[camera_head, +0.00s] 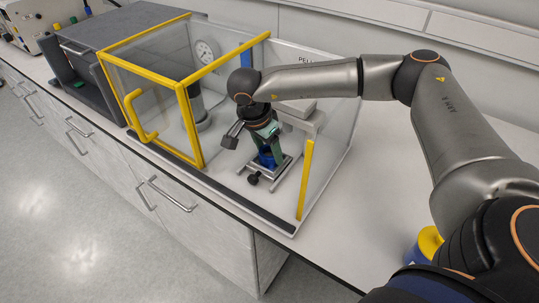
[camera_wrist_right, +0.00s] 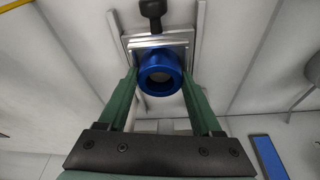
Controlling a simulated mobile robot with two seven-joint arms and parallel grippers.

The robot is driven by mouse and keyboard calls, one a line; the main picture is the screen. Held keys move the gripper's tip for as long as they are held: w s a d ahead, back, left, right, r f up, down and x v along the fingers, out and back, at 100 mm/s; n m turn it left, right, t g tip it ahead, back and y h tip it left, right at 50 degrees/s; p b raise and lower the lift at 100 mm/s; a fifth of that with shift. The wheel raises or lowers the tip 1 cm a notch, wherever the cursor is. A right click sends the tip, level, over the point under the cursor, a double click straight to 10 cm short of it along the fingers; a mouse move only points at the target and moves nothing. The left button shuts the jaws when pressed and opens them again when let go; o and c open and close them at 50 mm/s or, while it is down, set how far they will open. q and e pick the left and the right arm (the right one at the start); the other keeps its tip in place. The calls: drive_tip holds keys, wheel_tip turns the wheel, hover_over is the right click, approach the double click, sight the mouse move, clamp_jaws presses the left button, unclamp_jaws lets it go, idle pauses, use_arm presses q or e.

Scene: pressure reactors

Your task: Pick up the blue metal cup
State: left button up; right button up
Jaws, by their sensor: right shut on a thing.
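The blue metal cup (camera_wrist_right: 147,81) shows in the right wrist view, its round open top facing the camera. In the head view the cup (camera_head: 266,158) is partly hidden below my right gripper (camera_head: 264,142). It stands at a silver stand (camera_head: 272,177) with a black knob, inside a clear enclosure. In the right wrist view the green fingers of my right gripper (camera_wrist_right: 161,92) are on either side of the cup, shut on it. Whether the cup is lifted clear of the stand, I cannot tell. My left gripper is not in view.
A clear enclosure with yellow frame edges (camera_head: 192,130) surrounds the stand; its front door stands open. A pressure gauge (camera_head: 206,50) and a cylindrical vessel (camera_head: 194,105) are inside on the left. The bench to the right is clear, except for a yellow-topped object (camera_head: 429,240) near my arm.

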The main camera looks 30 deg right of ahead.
drive_tip(key=c, duration=0.8)
drive_tip(key=shift+r, duration=0.1)
